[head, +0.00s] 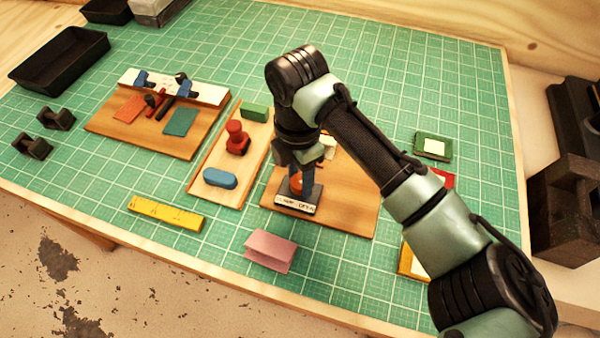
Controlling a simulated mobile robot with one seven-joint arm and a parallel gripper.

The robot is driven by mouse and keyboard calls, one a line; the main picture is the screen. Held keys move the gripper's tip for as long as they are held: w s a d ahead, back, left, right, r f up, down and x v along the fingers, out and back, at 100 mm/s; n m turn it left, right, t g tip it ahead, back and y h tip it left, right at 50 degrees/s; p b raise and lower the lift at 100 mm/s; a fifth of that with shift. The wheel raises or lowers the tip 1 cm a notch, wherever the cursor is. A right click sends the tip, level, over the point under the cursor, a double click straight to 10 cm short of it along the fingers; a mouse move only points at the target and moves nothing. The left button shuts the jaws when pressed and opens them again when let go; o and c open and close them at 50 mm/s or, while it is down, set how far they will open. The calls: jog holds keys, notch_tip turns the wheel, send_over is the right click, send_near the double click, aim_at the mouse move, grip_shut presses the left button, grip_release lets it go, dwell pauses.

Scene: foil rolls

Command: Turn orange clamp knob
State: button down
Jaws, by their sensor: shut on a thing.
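The orange clamp knob (296,184) shows as a small orange patch between my gripper's fingers, just behind a small label plate reading "OPEN" at its right end. The plate (294,203) lies at the front left of a wooden board (345,205). My gripper (300,188) points down from above and is shut on the knob. My fingers and wrist hide most of the knob and the clamp parts behind it.
A pink block (270,251) and a yellow bar (166,214) lie in front. Black trays (60,62) stand at the back left.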

jog(key=shift+m, duration=0.4)
jog(key=m+p, duration=0.4)
jog(key=shift+r+m, duration=0.2)
jog(key=shift+m, duration=0.1)
jog(key=m+p, duration=0.5)
jog(key=m, duration=0.1)
jog(key=shift+s, duration=0.1)
jog(key=m+p, duration=0.4)
jog(key=m, duration=0.2)
jog(key=shift+m+p, duration=0.35)
jog(key=shift+m, duration=0.05)
jog(key=m+p, duration=0.2)
jog(key=m, duration=0.3)
jog(key=shift+f+m+y+p, duration=0.15)
jog(key=shift+m+y+p, duration=0.15)
jog(key=shift+m+p, duration=0.1)
jog(key=shift+c, duration=1.8)
grip_release()
